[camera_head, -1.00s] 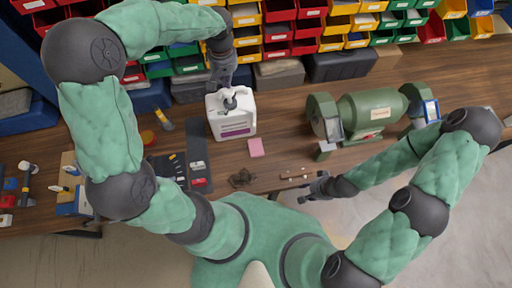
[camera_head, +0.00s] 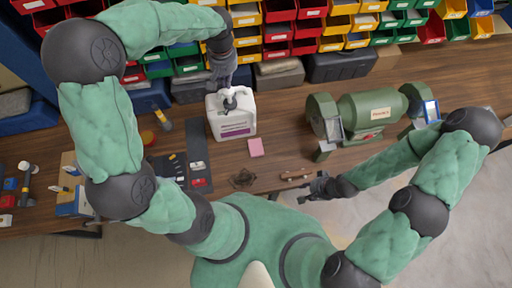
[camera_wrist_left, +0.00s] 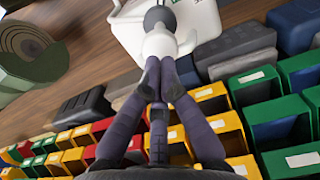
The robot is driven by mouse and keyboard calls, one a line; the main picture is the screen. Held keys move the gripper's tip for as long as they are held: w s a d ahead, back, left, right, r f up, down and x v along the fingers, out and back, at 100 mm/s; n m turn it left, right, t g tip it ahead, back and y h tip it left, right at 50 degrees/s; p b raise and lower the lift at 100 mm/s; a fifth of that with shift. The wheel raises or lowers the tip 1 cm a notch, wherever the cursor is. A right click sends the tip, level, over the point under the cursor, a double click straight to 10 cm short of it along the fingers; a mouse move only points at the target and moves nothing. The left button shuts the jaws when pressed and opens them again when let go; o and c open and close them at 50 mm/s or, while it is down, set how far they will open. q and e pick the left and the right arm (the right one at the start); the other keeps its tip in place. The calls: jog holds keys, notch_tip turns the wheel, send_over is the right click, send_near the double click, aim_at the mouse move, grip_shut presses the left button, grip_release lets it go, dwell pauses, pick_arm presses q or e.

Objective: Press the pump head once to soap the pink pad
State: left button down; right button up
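A white soap jug (camera_head: 236,122) with a purple label stands upright on the bench, and its dark pump head (camera_head: 231,100) is on top. The jug also shows at the top of the left wrist view (camera_wrist_left: 205,22). My left gripper (camera_head: 220,86) is over the back of the jug, close to the pump head. In the wrist view its fingers (camera_wrist_left: 160,82) are together just short of the pump's white part; I cannot tell if they touch it. The pink pad (camera_head: 256,147) lies flat in front of the jug. My right gripper (camera_head: 308,193) is at the bench's front edge, too small to read.
A green bench grinder (camera_head: 371,115) stands right of the jug. Dark boxes (camera_head: 338,65) and rows of coloured bins (camera_head: 277,30) stand behind. Small tools (camera_head: 198,165) lie to the left, and a brown clump (camera_head: 242,178) lies near the front edge. Bare wood surrounds the pad.

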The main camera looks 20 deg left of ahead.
pick_arm(q)
jog(key=shift+f, duration=0.25)
jog(key=shift+f+b, duration=1.55)
jog(key=shift+f, duration=0.4)
jog(key=shift+r+p, duration=1.4)
jog(key=shift+r, duration=0.8)
notch_tip(320, 180, up, 6)
jog(key=p, duration=0.4)
